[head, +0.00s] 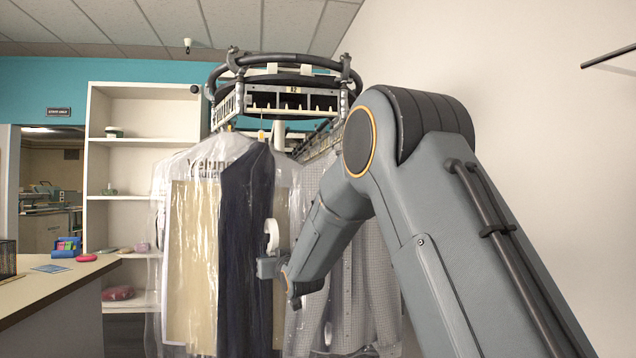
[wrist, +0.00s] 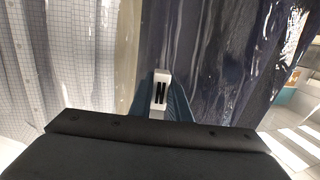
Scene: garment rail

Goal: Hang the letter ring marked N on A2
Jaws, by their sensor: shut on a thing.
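The white letter ring (head: 272,237) is held upright in front of the bagged garments in the head view. In the wrist view the ring's tag shows a black N (wrist: 160,92). My gripper (head: 270,267) is shut on the lower part of the ring. The label A2 (head: 293,90) is on the front face of the overhead rail's rack (head: 290,101), well above my gripper. Small pegs show along that rack; which of them belongs to A2 is too small to tell beyond the label's place.
Bagged garments (head: 195,265) hang close behind and left of my gripper, and a grey checked one (head: 365,285) hangs behind my arm. A counter (head: 50,290) stands at the left, with white shelves (head: 145,155) behind it. A dark bar (head: 610,56) juts in at upper right.

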